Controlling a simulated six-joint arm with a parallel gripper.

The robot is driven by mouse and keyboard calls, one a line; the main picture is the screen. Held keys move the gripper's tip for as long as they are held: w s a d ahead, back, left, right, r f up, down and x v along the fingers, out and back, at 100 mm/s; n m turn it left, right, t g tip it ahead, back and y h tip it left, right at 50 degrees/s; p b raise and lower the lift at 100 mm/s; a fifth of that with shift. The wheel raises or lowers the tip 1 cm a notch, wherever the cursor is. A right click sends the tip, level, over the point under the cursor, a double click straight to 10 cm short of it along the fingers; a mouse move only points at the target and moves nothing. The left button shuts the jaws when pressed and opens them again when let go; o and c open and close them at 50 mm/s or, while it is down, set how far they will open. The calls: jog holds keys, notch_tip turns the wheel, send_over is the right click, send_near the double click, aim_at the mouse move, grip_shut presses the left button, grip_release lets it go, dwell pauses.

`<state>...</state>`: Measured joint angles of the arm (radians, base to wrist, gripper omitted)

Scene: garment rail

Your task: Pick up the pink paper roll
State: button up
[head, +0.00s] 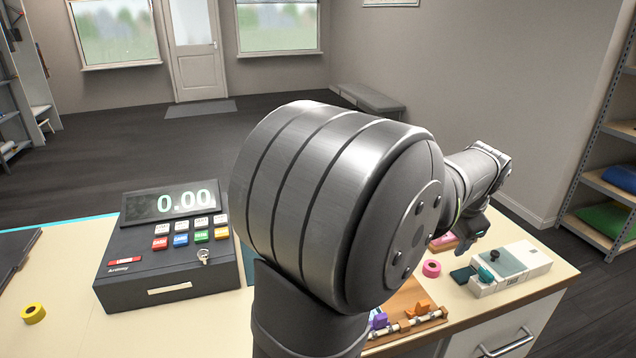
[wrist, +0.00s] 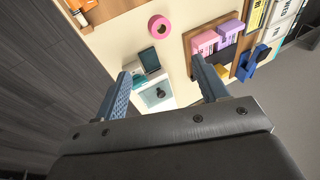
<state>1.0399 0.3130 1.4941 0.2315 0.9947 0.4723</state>
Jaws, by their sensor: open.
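The pink paper roll (head: 432,268) lies flat on the counter to the right of my arm in the head view. In the head view my gripper (head: 468,236) hangs above the counter, above and to the right of the roll in the picture.
A dark flat device (head: 462,275) and a white box (head: 520,266) sit right of the roll. A wooden tray (wrist: 190,48) holds pink and purple boxes. Another wooden tray (head: 440,316) lies in front. A cash register (head: 170,255) and yellow roll (head: 34,314) stand left.

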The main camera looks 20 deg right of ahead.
jog(key=w+n+g, duration=0.2)
jog(key=w+n, duration=0.2)
jog(key=n, duration=0.3)
send_over(432, 265)
jog(key=s+a, duration=0.1)
jog(key=a, duration=0.1)
notch_tip(432, 265, down, 10)
jog(key=shift+s+f, duration=0.1)
jog(key=shift+s, duration=0.05)
jog(key=shift+d+x, duration=0.15)
jog(key=shift+x, duration=1.3)
jog(key=shift+d+x, duration=0.2)
jog(key=shift+x, duration=1.25)
jog(key=c, duration=1.1)
